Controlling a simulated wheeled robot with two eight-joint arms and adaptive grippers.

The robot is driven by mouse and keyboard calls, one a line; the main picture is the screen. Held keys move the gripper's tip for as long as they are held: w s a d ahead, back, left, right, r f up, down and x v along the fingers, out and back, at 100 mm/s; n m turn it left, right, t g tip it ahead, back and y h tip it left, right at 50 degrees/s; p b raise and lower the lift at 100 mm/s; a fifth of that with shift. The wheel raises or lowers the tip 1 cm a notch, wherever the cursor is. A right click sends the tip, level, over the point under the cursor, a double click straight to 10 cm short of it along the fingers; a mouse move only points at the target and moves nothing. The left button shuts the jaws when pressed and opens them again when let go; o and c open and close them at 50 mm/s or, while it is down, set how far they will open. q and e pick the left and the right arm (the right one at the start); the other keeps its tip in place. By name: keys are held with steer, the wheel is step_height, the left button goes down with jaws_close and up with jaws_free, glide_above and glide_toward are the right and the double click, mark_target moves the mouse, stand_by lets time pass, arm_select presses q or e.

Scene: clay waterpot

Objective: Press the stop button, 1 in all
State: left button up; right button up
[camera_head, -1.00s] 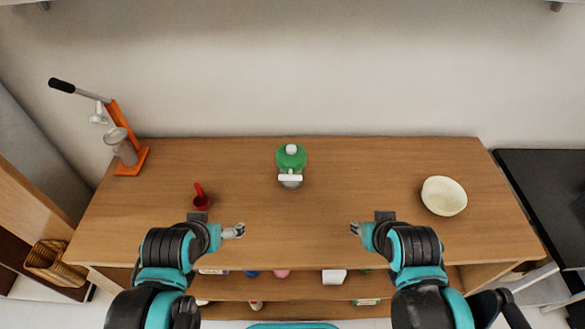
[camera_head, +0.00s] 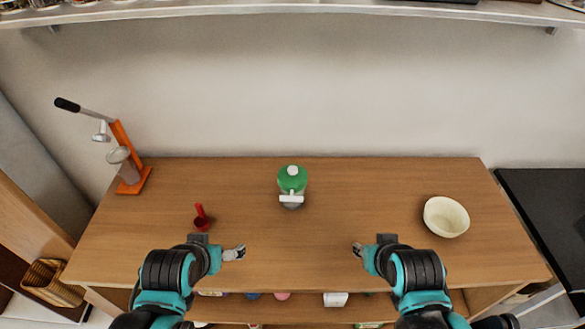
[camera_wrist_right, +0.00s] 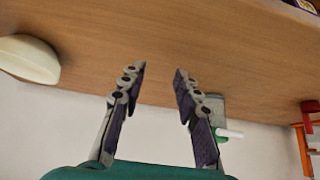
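A green-topped thing (camera_head: 291,179) with a white knob and a white front part stands at the middle of the wooden table. I cannot make out a stop button on it or elsewhere. Its greenish side shows partly behind a finger in the right wrist view (camera_wrist_right: 213,104). My left gripper (camera_head: 241,253) is near the table's front, left of and nearer than the green thing; its fingers look parted and empty. My right gripper (camera_head: 356,249) is to the right and nearer. In its wrist view (camera_wrist_right: 158,72) the fingers are wide apart with nothing between them.
A red scoop-like thing (camera_head: 201,217) lies left on the table (camera_head: 340,190). An orange lever press (camera_head: 124,148) stands at the back left. A cream bowl (camera_head: 446,216) is at the right. A wall shelf (camera_head: 300,8) runs along the top.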

jaws_close()
stand_by(1.0)
